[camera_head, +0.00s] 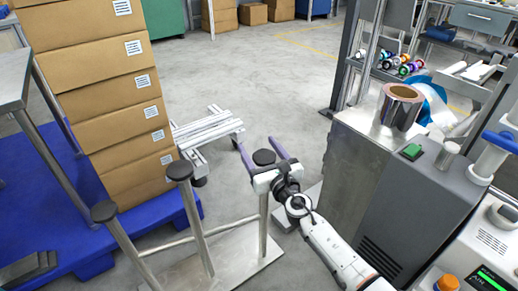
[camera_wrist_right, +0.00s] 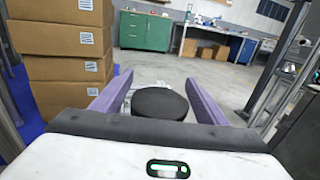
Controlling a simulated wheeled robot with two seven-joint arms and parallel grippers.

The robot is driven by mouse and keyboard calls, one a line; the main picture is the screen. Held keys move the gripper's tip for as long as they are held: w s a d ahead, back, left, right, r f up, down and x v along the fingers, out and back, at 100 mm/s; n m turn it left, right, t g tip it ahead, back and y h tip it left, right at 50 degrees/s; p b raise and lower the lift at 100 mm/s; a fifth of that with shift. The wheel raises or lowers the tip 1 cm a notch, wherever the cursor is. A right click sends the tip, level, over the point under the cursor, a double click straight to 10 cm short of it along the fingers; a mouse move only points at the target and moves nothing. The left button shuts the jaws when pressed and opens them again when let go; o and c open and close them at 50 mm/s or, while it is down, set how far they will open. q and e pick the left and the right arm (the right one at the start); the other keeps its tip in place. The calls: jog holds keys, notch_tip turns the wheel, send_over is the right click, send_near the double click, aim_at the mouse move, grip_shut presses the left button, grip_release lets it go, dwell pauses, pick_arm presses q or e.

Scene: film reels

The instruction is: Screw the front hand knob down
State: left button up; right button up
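A round black hand knob (camera_head: 264,157) tops a metal post on a steel base plate. My right gripper (camera_head: 254,142) reaches over it, with its two purple fingers apart on either side. In the right wrist view the black knob (camera_wrist_right: 160,104) sits between the spread fingers (camera_wrist_right: 160,82), close to the palm, and I see no clear grip on it. Two more black knobs stand on posts to the left, a middle one (camera_head: 179,170) and a nearer one (camera_head: 104,211). The knob threads are not visible. My left gripper is not in view.
A grey machine cabinet (camera_head: 345,170) stands close on the right, with a metal-coloured roll (camera_head: 399,108) and a green button (camera_head: 412,152) on top. Stacked cartons (camera_head: 110,95) sit on a blue pallet (camera_head: 188,212) at left. Metal bars (camera_head: 210,128) lie behind the posts.

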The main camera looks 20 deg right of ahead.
jog(key=c, duration=0.9)
jog(key=shift+m+h, duration=0.3)
jog(key=shift+h, duration=0.1)
